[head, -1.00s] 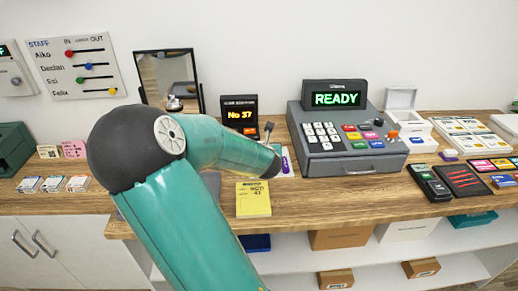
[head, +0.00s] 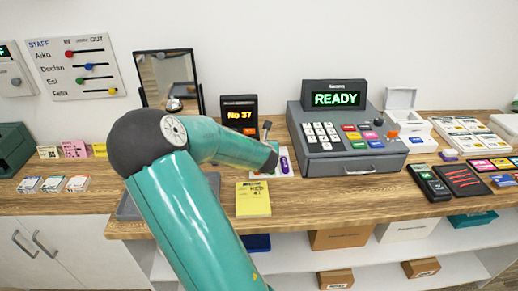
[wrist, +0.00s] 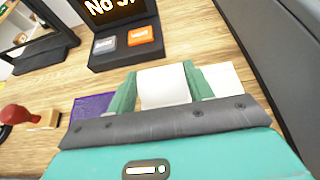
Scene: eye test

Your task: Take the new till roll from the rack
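In the wrist view my gripper (wrist: 160,85) has its two green fingers apart, with a plain white thing (wrist: 164,88) filling the gap between them. I cannot tell whether this is the till roll, or whether the fingers press on it. In the head view my gripper (head: 272,160) points right, low over the counter between the number display and the yellow pad. Its fingers cannot be made out there. I cannot make out a rack or a clear till roll in either view.
The grey till (head: 345,140) reads READY, right of my gripper. The No 37 display (head: 240,115) stands behind it; it also shows in the wrist view (wrist: 125,40). A yellow pad (head: 253,199) lies in front. A purple thing (wrist: 90,105) and a red-knobbed item (wrist: 15,115) lie left in the wrist view.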

